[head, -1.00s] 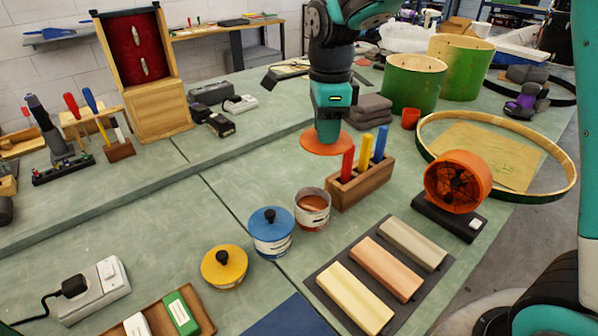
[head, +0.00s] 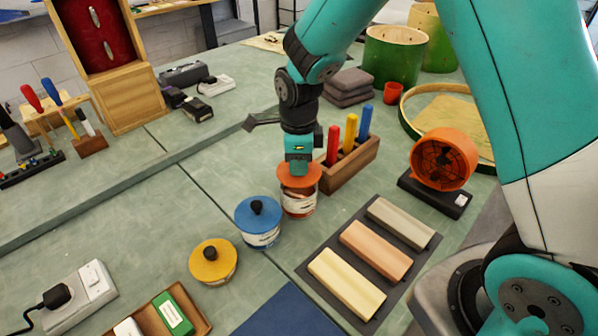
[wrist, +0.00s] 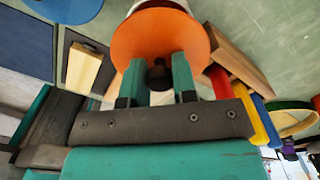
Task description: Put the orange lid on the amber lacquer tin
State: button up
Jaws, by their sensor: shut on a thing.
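The orange lid (head: 288,181) is at the mouth of the amber lacquer tin (head: 299,205), which has a pale label and brown contents. I cannot tell whether the lid rests on the rim or hangs just above it. My gripper (head: 298,168) is above the lid. In the wrist view, my gripper (wrist: 158,82) is shut on the lid's dark knob (wrist: 159,74), and the orange disc (wrist: 135,40) spreads beyond the fingers. A small pale part of the tin (wrist: 160,4) shows past the lid; the rest of it is hidden there.
A blue-lidded tin (head: 258,222) stands close on the left, with a yellow lid (head: 213,261) beyond it. A wooden block (head: 350,165) with coloured sticks stands close behind right. A dark mat (head: 318,291) with wooden bars and an orange fan (head: 443,160) are to the right.

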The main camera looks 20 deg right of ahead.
jog(key=shift+f, duration=2)
jog(key=shift+f, duration=0.15)
jog(key=o, duration=0.9)
